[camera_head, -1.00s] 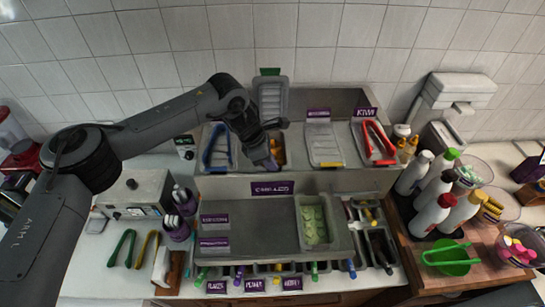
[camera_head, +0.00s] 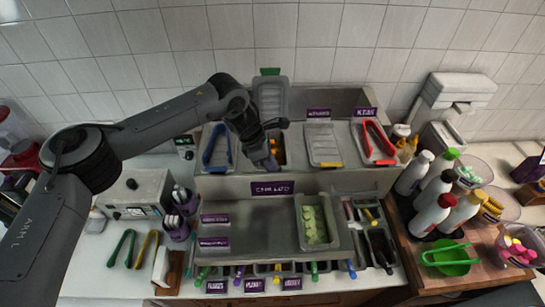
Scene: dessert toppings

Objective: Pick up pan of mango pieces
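A pan with orange pieces (camera_head: 277,150), likely the mango, sits in the upper row of the topping stand, mostly hidden behind my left gripper. My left gripper (camera_head: 268,158) points down over the left part of that row, in front of the orange pieces. Its fingertips are small and dark, so I cannot tell whether they are open, or whether they touch the pan. My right gripper is not in view.
A pan with blue tongs (camera_head: 217,147) is left of the gripper. A lidded pan (camera_head: 323,144) and red tongs (camera_head: 379,140) are to its right. A pan of green pieces (camera_head: 313,222) is in the lower tier. Bottles (camera_head: 433,212) stand on the right.

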